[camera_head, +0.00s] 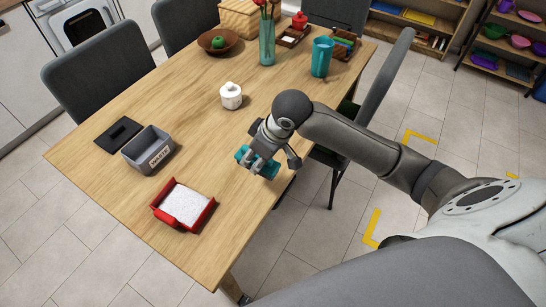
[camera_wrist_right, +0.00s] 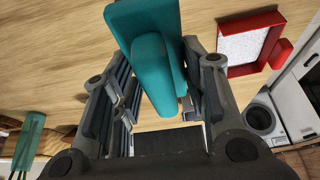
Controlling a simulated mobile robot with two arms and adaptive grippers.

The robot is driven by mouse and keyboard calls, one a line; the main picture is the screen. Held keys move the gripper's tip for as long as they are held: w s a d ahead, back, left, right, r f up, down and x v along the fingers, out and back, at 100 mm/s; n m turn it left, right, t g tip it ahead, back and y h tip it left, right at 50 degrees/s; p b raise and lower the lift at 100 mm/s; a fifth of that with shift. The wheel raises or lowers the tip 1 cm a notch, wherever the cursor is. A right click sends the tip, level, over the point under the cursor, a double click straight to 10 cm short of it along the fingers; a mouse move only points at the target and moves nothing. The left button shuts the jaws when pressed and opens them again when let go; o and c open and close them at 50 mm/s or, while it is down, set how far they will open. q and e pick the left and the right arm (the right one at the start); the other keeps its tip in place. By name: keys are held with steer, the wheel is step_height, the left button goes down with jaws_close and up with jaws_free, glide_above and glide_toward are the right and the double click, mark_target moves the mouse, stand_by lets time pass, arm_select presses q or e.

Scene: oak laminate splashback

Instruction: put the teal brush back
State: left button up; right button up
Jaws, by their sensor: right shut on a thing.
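The teal brush (camera_head: 242,154) is in my right gripper (camera_head: 262,157), over the right edge of the wooden table. In the right wrist view the brush (camera_wrist_right: 143,22) sits between the two fingers of the gripper (camera_wrist_right: 155,80), which are shut on it. Its teal block points away from the palm; the fingers hide part of it. Whether it touches the table is hard to tell. My left gripper is out of view.
A white lidded jar (camera_head: 231,96), teal vase (camera_head: 267,48) and brown bowl (camera_head: 203,43) stand farther back. Mid-table is clear.

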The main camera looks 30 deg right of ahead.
steer(key=w+d+f, duration=0.1)
steer(key=d+f, duration=0.1)
steer(key=w+d+f, duration=0.2)
steer(key=f, duration=0.1)
steer(key=w+d+f, duration=0.2)
steer(key=d, duration=0.1)
steer(key=shift+w+f+p, duration=0.15)
steer(key=shift+w+p, duration=0.05)
steer(key=shift+p, duration=0.15)
steer(key=f, duration=0.1)
steer(key=f+p, duration=0.1)
steer(key=f, duration=0.1)
steer(key=shift+w+d, duration=0.1)
steer(key=shift+d, duration=0.2)
steer(key=shift+f, duration=0.35)
steer(key=shift+f, duration=0.1)
steer(key=o, duration=0.9)
